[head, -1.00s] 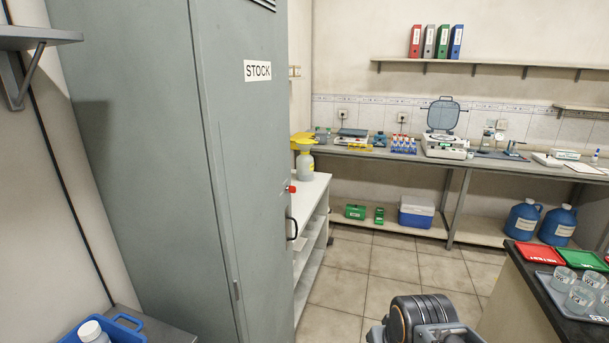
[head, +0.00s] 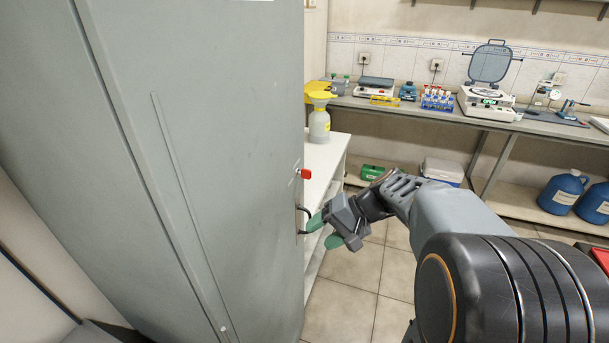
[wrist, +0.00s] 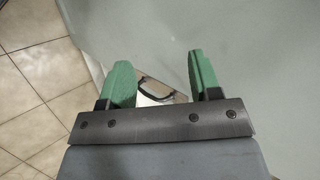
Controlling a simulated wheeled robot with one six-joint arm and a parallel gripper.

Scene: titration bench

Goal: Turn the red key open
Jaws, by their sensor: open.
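The red key (head: 305,174) sticks out from the edge of the grey cabinet's door (head: 230,160), above the black handle. The black door handle (head: 303,216) is beside my gripper's fingers in the head view. My gripper (head: 324,232) has green fingertips spread apart, below the red key and apart from it. In the wrist view, my gripper (wrist: 161,82) is open and empty. The black handle (wrist: 158,88) shows between and beyond its fingers, on a light plate. The red key is not visible in the wrist view.
A white shelf unit (head: 330,165) with a yellow-topped bottle (head: 319,125) stands just behind the cabinet. The workbench (head: 425,112) runs along the back wall. Tiled floor (head: 352,300) is clear below my gripper.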

